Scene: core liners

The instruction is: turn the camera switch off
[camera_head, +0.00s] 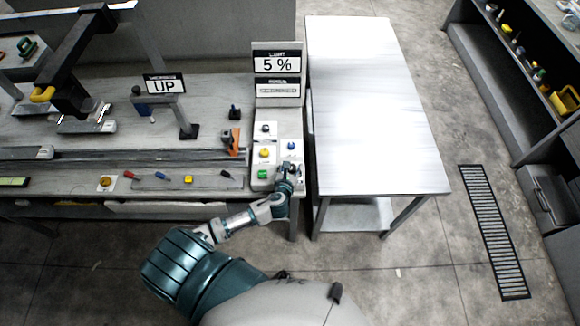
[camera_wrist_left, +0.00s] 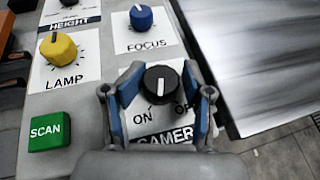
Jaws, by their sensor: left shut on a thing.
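The camera switch (camera_wrist_left: 161,84) is a round black knob with a white line, on a white plate marked ON, OFF and CAMERA. In the head view my left gripper (camera_head: 290,173) is at the right front of the control panel, and hides most of the switch. My right gripper is not in view.
Close by are the blue FOCUS knob (camera_wrist_left: 141,18), the yellow LAMP knob (camera_wrist_left: 58,47) and the green SCAN button (camera_wrist_left: 50,131). A bare metal table (camera_head: 370,110) is to the right.

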